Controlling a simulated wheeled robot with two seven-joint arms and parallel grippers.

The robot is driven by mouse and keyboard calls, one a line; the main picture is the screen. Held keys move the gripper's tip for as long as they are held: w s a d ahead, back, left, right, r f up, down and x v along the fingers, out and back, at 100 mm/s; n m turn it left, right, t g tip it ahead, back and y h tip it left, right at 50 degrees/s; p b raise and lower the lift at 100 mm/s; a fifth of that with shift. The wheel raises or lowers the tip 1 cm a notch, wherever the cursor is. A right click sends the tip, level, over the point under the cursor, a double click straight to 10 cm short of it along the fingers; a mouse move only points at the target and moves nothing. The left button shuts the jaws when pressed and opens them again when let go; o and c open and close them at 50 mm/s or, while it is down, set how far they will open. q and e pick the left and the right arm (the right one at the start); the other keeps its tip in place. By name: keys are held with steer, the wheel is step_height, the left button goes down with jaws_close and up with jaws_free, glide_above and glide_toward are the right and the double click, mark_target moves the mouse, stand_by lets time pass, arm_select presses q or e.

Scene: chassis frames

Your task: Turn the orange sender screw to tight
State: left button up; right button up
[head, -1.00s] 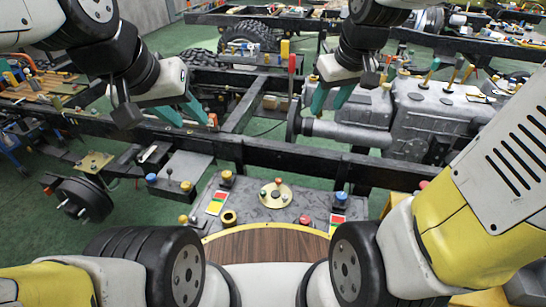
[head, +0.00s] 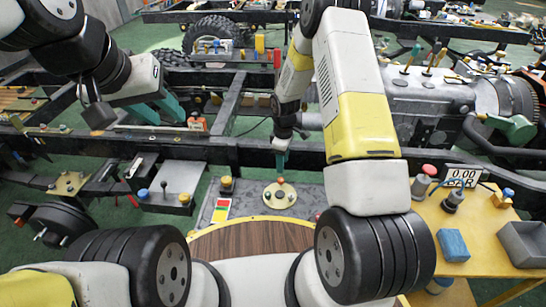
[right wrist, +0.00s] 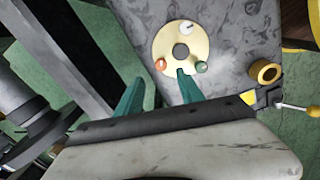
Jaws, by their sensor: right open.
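The orange sender screw (head: 281,181) stands at the far edge of a round cream disc (head: 272,200) on the grey speckled panel. In the right wrist view the orange screw (right wrist: 160,64) sits at the disc's lower left, with a green screw (right wrist: 201,66) and a white one (right wrist: 187,28) on the same disc. My right gripper (right wrist: 160,92) is open, its teal fingers apart and nothing between them. The orange screw lies just beyond the gap between the fingertips. My left gripper (head: 160,108) is open and empty over the dark frame, away from the disc.
A dark chassis rail (head: 240,150) runs across behind the panel.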

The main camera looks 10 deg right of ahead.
mark_target(281, 179)
steer(key=shift+a+f, duration=0.1)
steer(key=shift+f, duration=0.75)
step_height(281, 179, down, 7)
steer(key=shift+f, duration=0.1)
steer(key=shift+c, duration=0.3)
jaws_close()
